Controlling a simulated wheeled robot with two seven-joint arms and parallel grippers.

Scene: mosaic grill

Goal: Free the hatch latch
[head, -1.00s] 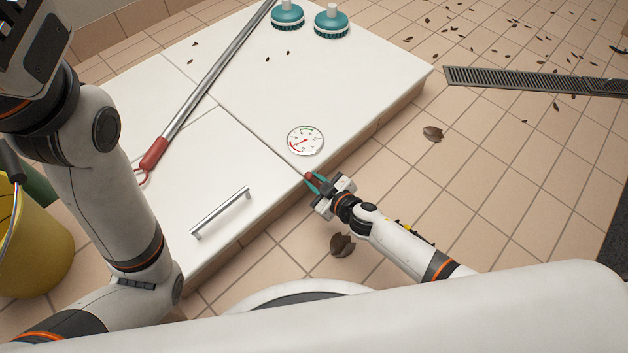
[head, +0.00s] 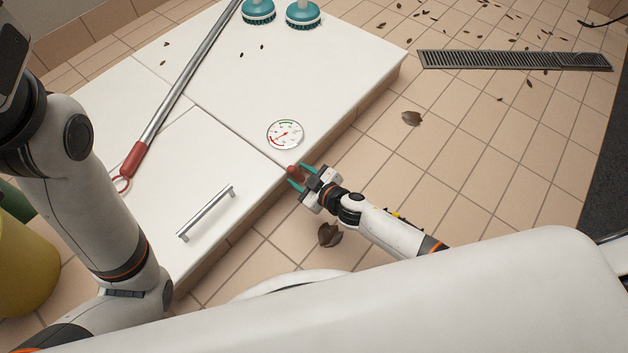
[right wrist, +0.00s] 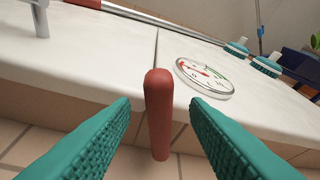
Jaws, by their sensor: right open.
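The hatch latch shows as a red rounded handle (right wrist: 158,112) at the front edge of the white top, by the seam. In the head view the red latch (head: 293,170) is partly hidden by my right gripper (head: 296,178). My right gripper is open, its teal fingers on either side of the latch; in the right wrist view gaps show between the fingers (right wrist: 160,135) and the latch. The white hatch panel (head: 150,190) lies flat and closed, with a metal bar handle (head: 206,213). My left arm is at the left; its gripper is out of view.
A round gauge (head: 285,134) sits on the white top near the latch. A pole with a red grip (head: 134,158) lies across the top. Two teal brushes (head: 303,14) stand at the back. A yellow bucket (head: 25,265) is at left. Dry leaves (head: 330,235) lie on the tiled floor.

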